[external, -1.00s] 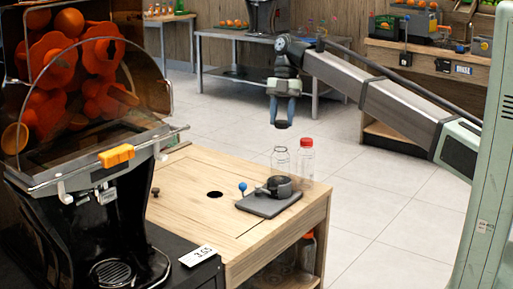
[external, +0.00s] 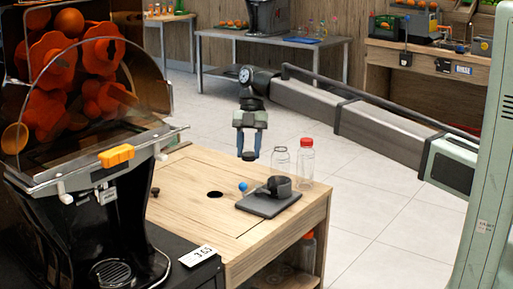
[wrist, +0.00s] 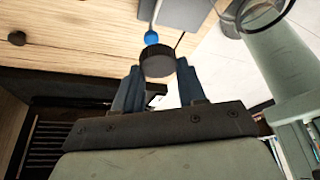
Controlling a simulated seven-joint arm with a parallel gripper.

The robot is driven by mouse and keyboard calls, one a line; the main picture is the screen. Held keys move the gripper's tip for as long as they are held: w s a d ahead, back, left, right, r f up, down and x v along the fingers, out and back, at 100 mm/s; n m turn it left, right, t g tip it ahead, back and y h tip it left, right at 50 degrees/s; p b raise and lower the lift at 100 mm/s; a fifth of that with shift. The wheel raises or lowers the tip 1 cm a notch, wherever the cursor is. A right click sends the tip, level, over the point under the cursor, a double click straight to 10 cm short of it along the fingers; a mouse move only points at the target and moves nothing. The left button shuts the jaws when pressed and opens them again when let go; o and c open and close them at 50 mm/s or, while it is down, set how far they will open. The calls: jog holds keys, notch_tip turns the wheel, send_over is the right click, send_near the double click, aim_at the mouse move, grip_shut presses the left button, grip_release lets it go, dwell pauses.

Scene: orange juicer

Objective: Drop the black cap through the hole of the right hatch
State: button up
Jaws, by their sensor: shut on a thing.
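My gripper (external: 249,155) is shut on the black cap (wrist: 157,63), a dark round disc held between its blue fingertips. In the external view the black cap (external: 249,157) shows low between the fingers, above the far part of the wooden table. I cannot make out the hole in the wrist view.
A grey device with a blue-knobbed lever (external: 268,198) sits right of the hole. A clear open bottle (external: 280,163) and a red-capped bottle (external: 306,163) stand at the table's far right. A dark knob (external: 155,191) is at left, and the juicer (external: 105,225) stands at front left.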

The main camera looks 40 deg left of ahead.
aim_at(207, 189)
jog(key=s+a+f+m, duration=0.1)
jog(key=a+f, duration=1)
jog(key=a, duration=0.1)
jog(key=shift+s+f, duration=0.3)
jog(key=shift+a+f, duration=0.1)
jog(key=shift+f, duration=0.7)
dwell(1.4)
jog(key=o, duration=1.2)
jog(key=shift+o, duration=0.6)
jog(key=shift+o, duration=1.2)
jog(key=shift+r, duration=0.15)
